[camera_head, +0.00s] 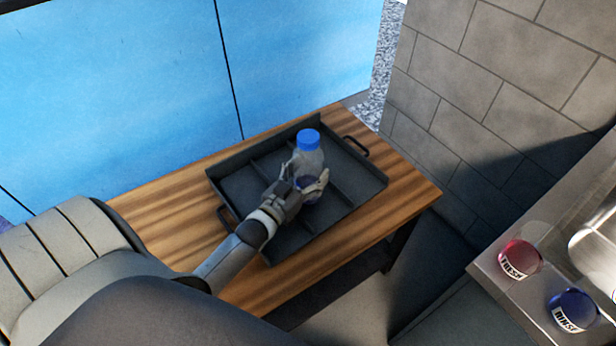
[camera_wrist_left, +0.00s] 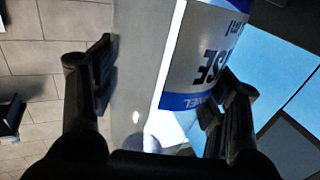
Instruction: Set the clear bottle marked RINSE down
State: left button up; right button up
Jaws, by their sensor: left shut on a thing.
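The clear bottle (camera_head: 309,158) with a blue cap stands roughly upright over the dark divided tray (camera_head: 364,187). Its white and blue label (camera_wrist_left: 207,65), with the letters "SE" readable upside down, shows in the left wrist view. My left gripper (camera_head: 311,184) is shut around the bottle's lower part, and its fingers also show on both sides of the bottle in the left wrist view (camera_wrist_left: 160,100). The fingers hide part of the bottle. I cannot tell whether its base touches the tray floor. My right gripper is not in view.
The tray lies on a wooden table (camera_head: 170,215) and has low walls, thin dividers and end handles. A blue panel (camera_head: 110,90) stands behind, a block wall (camera_head: 500,70) at right. Two labelled round containers, red (camera_head: 520,259) and blue (camera_head: 573,309), sit on a counter at lower right.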

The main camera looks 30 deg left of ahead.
pick_arm(q)
jog(key=shift+f, duration=0.7)
jog(key=o, duration=0.7)
jog(key=shift+f, duration=0.2)
jog(key=shift+c, duration=0.2)
jog(key=o, duration=0.5)
jog(key=shift+c, duration=0.2)
jog(key=shift+r, duration=0.1)
jog(key=shift+s+r, duration=0.1)
jog(key=s, duration=0.7)
jog(key=shift+s, duration=0.2)
